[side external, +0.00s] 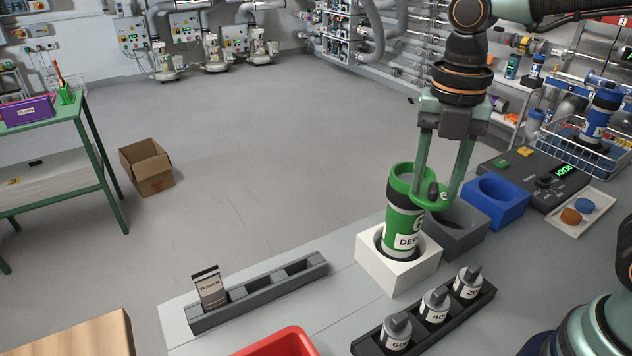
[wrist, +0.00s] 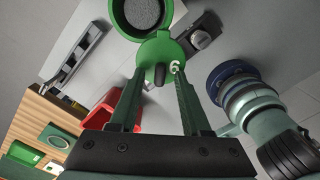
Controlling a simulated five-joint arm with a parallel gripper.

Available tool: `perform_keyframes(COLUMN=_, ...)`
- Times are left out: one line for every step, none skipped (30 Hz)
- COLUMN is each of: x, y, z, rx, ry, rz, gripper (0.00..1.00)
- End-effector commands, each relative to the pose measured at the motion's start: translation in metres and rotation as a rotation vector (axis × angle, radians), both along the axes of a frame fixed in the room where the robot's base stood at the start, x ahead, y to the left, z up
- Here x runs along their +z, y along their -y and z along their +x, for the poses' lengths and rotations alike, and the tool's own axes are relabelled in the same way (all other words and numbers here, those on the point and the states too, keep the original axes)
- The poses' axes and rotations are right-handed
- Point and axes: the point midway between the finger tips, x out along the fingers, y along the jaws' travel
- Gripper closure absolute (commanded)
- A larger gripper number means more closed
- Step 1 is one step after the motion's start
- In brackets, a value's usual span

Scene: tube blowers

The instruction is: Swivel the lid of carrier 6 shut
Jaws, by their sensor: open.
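Carrier 6 (side external: 402,222) is a green tube with a white label, standing upright in a white socket block (side external: 372,262). Its lid (side external: 428,203) is a green disc swung out to the side, towards the right in the side view. The carrier's open mouth (wrist: 145,12) shows a grey inside in the wrist view. The lid (wrist: 155,52) there bears a white 6 and a dark knob (wrist: 160,76). My gripper (side external: 435,194) is open at the lid, its fingers either side of the knob. I cannot tell whether they touch it.
A grey socket block (side external: 462,236) and a blue one (side external: 497,203) stand close to the right. A black rack (side external: 430,326) with several small weights is in front. A grey slotted rail (side external: 262,292) and a red bin (side external: 280,344) lie to the left.

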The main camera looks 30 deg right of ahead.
Motion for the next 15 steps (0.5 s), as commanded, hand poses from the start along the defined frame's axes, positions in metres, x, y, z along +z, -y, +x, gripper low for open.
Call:
perform_keyframes(x=-0.0012, y=0.0001, z=-0.0002, rx=0.000, ry=-0.001, rz=-0.001, gripper=0.53)
perform_keyframes(x=-0.0014, y=0.0001, z=-0.0002, rx=0.000, ry=-0.001, rz=-0.001, gripper=0.53)
perform_keyframes(x=-0.0014, y=0.0001, z=-0.0002, rx=0.000, ry=-0.001, rz=-0.001, gripper=0.53)
perform_keyframes(x=-0.0014, y=0.0001, z=-0.0001, rx=0.000, ry=-0.001, rz=-0.001, gripper=0.53)
perform_keyframes(x=-0.0013, y=0.0000, z=-0.0001, rx=0.000, ry=-0.001, rz=-0.001, gripper=0.53)
perform_keyframes(x=-0.0013, y=0.0000, z=-0.0001, rx=0.000, ry=-0.001, rz=-0.001, gripper=0.53)
perform_keyframes(x=-0.0012, y=0.0000, z=-0.0001, rx=0.000, ry=-0.001, rz=-0.001, gripper=0.53)
perform_keyframes(x=-0.0012, y=0.0001, z=-0.0001, rx=0.000, ry=-0.001, rz=-0.001, gripper=0.56)
perform_keyframes(x=-0.0011, y=0.0001, z=-0.0001, rx=0.000, ry=-0.001, rz=-0.001, gripper=0.72)
perform_keyframes(x=-0.0011, y=0.0001, z=-0.0001, rx=0.000, ry=-0.001, rz=-0.001, gripper=0.83)
perform_keyframes(x=-0.0010, y=0.0001, z=-0.0001, rx=0.000, ry=-0.001, rz=-0.001, gripper=0.95)
perform_keyframes(x=-0.0010, y=0.0001, z=-0.0001, rx=0.000, ry=-0.001, rz=-0.001, gripper=1.00)
perform_keyframes(x=-0.0010, y=0.0001, z=-0.0001, rx=0.000, ry=-0.001, rz=-0.001, gripper=1.00)
perform_keyframes(x=-0.0009, y=0.0001, z=-0.0001, rx=0.000, ry=0.000, rz=0.000, gripper=1.00)
perform_keyframes(x=-0.0009, y=0.0001, z=-0.0001, rx=0.000, ry=0.000, rz=0.000, gripper=1.00)
